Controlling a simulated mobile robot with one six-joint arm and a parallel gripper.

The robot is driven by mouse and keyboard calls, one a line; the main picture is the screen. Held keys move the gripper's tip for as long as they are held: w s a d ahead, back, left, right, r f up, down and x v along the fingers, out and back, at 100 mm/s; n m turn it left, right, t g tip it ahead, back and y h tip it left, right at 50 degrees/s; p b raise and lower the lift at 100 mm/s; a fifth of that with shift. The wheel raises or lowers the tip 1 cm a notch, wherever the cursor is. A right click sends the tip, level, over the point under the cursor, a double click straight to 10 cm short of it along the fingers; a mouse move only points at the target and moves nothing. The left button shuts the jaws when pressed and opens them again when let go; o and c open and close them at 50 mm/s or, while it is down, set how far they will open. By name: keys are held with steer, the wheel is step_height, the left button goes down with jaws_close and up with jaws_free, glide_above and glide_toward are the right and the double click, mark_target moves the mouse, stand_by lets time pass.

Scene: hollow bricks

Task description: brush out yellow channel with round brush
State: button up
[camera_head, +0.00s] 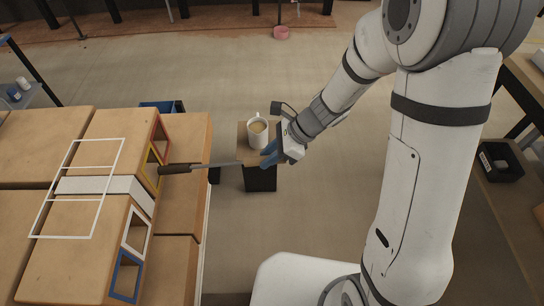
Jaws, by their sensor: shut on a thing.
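My gripper (268,155) is shut on the handle end of the round brush (205,165). The brush is a thin grey rod with a dark, thick brush head (174,170) at its left end, held roughly level and pointing left. The yellow channel (151,169) is a yellow-framed opening in the side of a tan brick block, among red, white and blue framed openings. The brush head lies at the right edge of the yellow frame in the picture. I cannot tell whether its tip is inside the opening.
A white mug (257,131) with a brown drink stands on a small stand (260,178) close behind my gripper. More tan blocks (188,150) lie beside the framed ones. A white wire frame (78,190) rests over the blocks. Open floor lies in front.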

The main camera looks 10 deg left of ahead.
mark_target(247, 159)
steer(key=shift+s+a, duration=0.2)
steer(key=shift+a, duration=0.65)
steer(key=shift+s+a, duration=0.2)
steer(key=shift+a, duration=0.7)
steer(key=shift+s+a, duration=0.2)
steer(key=shift+a, duration=0.75)
steer(key=shift+s+a, duration=0.3)
steer(key=shift+a, duration=1.05)
steer(key=shift+s+a, duration=0.3)
steer(key=shift+a, duration=1.05)
steer(key=shift+s+a, duration=0.3)
steer(key=shift+a, duration=1.05)
steer(key=shift+d, duration=0.15)
steer(key=shift+w+d+r, duration=0.1)
steer(key=shift+w+d, duration=0.2)
steer(key=shift+d, duration=1.05)
steer(key=shift+w+d+f, duration=0.1)
steer(key=shift+w+d, duration=0.2)
steer(key=shift+d, duration=1.05)
steer(key=shift+w+d+r, duration=0.1)
steer(key=shift+w+d, duration=0.2)
steer(key=shift+d, duration=1.05)
steer(key=shift+s+a, duration=0.3)
steer(key=shift+a, duration=1.1)
steer(key=shift+s+a, duration=0.3)
steer(key=shift+a, duration=1.1)
steer(key=shift+s+a, duration=0.3)
steer(key=shift+a, duration=1.1)
